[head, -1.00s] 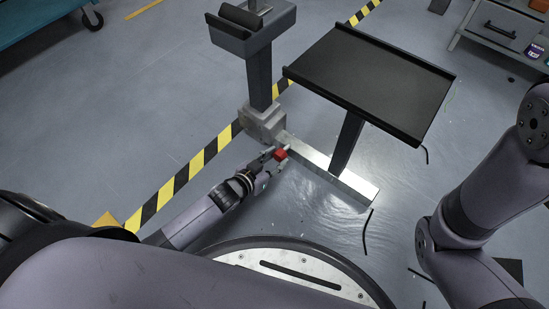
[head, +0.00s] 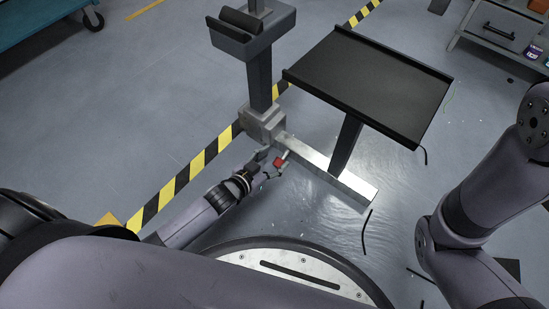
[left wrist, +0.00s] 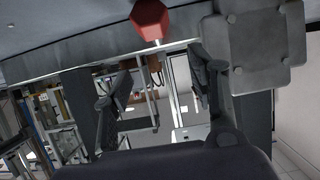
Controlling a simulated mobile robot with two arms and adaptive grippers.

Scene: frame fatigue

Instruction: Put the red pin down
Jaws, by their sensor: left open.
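The red pin (head: 278,162) has a red head and a thin pale shaft. In the head view it is close beside the near edge of the steel base beam (head: 345,188); whether it rests on the floor or the beam I cannot tell. It also shows at the top of the left wrist view (left wrist: 150,20), beyond the fingertips. My left gripper (head: 266,165) is open and empty, just left of the pin, with a small gap. Its spread fingers also show in the left wrist view (left wrist: 160,85). My right gripper is out of view.
A grey stand foot (head: 262,122) and post (head: 260,80) rise behind the pin. A dark tray table (head: 370,82) overhangs the beam's right side. Yellow-black tape (head: 182,178) crosses the floor. Dark cables (head: 366,232) lie at right. The left floor is clear.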

